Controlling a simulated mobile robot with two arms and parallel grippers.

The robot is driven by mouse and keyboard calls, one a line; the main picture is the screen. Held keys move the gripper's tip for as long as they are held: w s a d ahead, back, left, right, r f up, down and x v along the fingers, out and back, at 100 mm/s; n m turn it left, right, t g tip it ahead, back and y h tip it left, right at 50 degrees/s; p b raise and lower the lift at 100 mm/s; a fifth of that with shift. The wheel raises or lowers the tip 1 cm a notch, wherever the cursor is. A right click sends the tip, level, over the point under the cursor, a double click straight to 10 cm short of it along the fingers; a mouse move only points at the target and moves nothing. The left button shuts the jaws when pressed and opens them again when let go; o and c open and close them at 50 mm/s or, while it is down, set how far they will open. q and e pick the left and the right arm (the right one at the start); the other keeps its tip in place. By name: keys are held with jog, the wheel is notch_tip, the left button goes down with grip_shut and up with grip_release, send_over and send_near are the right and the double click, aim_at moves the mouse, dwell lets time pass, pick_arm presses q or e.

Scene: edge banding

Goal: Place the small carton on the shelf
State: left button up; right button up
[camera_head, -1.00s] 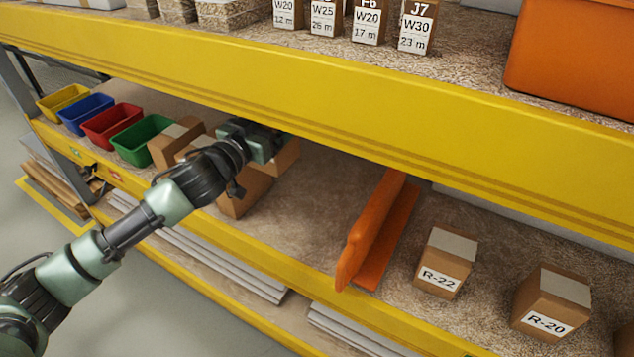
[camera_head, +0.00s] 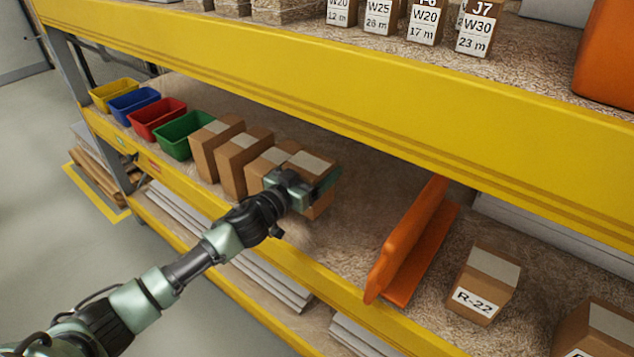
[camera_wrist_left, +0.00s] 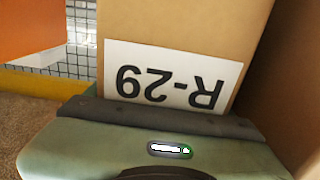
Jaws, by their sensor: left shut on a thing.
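My left gripper (camera_head: 310,192) is shut on a small brown carton (camera_head: 313,163) at the right end of a row of cartons, over the middle shelf (camera_head: 350,215). In the left wrist view the held carton (camera_wrist_left: 185,25) fills the middle, with a white R-29 label upside down in the picture. The gripper's pale green body (camera_wrist_left: 90,145) lies across the label's lower edge. The gripper hides much of the carton's front in the head view. I cannot tell whether its base touches the shelf. My right gripper is not in view.
Brown cartons (camera_head: 218,150) stand close on the held carton's left, beside coloured bins (camera_head: 183,135). An orange divider (camera_head: 410,245) stands to the right, with bare shelf before it. Carton R-22 (camera_head: 485,285) is beyond. A yellow beam (camera_head: 330,95) runs above.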

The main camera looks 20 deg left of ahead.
pick_arm(q)
notch_tip(320, 180, down, 4)
jog(key=shift+b, duration=0.5)
jog(key=o, duration=1.5)
jog(key=shift+f, duration=0.1)
jog(key=b+v, duration=0.1)
jog(key=v, duration=1.1)
